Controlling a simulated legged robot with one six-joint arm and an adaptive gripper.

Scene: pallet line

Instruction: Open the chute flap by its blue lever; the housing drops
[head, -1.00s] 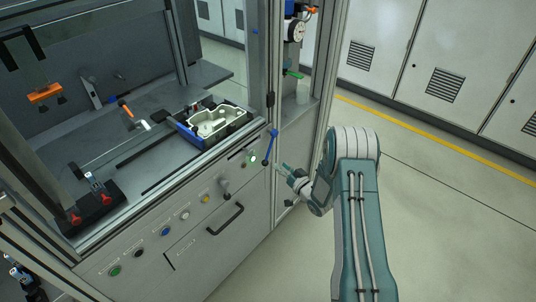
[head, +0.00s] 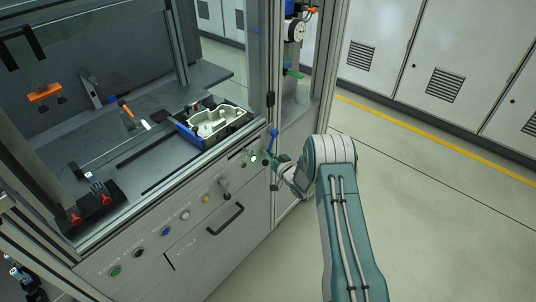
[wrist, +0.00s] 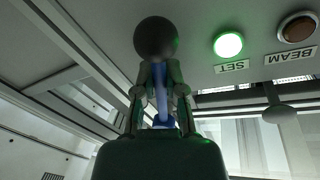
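The blue lever (head: 272,141) hangs on the cabinet's front corner, right of the button panel. In the wrist view the blue lever (wrist: 160,92) runs between my two fingers, and its black ball knob (wrist: 155,38) sticks out past the fingertips. My gripper (head: 268,161) is at the lever's lower end in the head view; in the wrist view my gripper (wrist: 160,75) looks closed in on the lever from both sides. A pale cast housing (head: 212,124) lies in a black and blue tray (head: 187,135) behind the frame. I cannot make out the chute flap.
A lit green SET button (wrist: 228,45) and a BEAM button (wrist: 297,27) sit beside the knob. A black drawer handle (head: 226,220) and a row of buttons are on the cabinet front. An upright post (head: 271,60) rises above the lever. Open floor (head: 430,210) lies right.

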